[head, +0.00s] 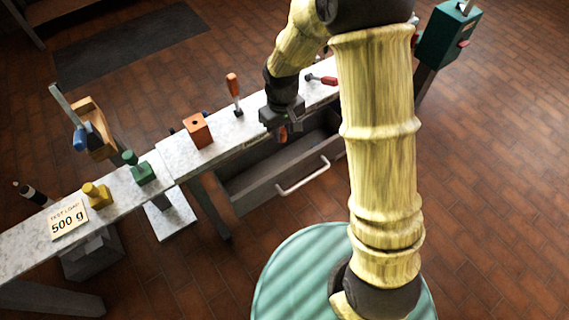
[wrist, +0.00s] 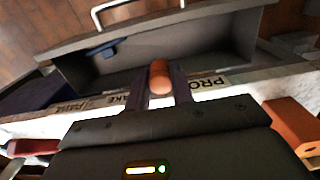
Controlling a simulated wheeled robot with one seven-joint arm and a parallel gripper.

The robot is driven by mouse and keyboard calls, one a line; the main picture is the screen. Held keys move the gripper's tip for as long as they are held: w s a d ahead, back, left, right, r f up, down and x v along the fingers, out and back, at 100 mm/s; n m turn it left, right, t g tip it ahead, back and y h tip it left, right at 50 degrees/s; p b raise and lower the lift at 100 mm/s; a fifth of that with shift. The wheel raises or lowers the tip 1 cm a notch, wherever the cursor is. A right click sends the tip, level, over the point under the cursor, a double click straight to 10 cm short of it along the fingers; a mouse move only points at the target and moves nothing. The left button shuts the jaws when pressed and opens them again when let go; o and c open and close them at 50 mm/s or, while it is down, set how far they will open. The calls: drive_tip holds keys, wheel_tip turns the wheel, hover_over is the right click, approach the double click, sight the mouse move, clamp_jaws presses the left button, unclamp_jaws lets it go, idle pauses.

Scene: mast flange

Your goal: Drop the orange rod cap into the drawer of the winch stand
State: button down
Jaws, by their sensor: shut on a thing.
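My gripper (head: 284,127) is shut on the orange rod cap (wrist: 160,77), which shows between the two fingers in the wrist view. In the head view only a small orange part of the cap (head: 283,134) shows below the gripper. The grey drawer (head: 262,186) of the winch stand is pulled open, with a pale bar handle on its front. The cap hangs near the bench's front edge, by the inner end of the open drawer. In the wrist view the drawer (wrist: 195,47) lies beyond the fingertips, with a small blue thing (wrist: 98,50) inside. My arm hides the drawer's right end in the head view.
On the marble bench (head: 168,150) stand an orange block with a hole (head: 198,130), an upright orange-handled tool (head: 234,92) and a red-handled tool (head: 321,79). Green (head: 141,170) and yellow (head: 97,195) pieces stand further left. Open tiled floor lies before the drawer.

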wheel_tip(320, 180, down, 14)
drive_tip(key=b, duration=0.4)
drive_tip(key=shift+f, duration=0.15)
drive_tip(key=shift+f+b, duration=0.5)
drive_tip(key=shift+f, duration=1.4)
drive_tip(key=shift+f, duration=0.6)
drive_tip(key=c, duration=1.2)
unclamp_jaws()
wheel_tip(320, 180, up, 13)
drive_tip(key=p, duration=0.3)
drive_tip(key=shift+r, duration=0.15)
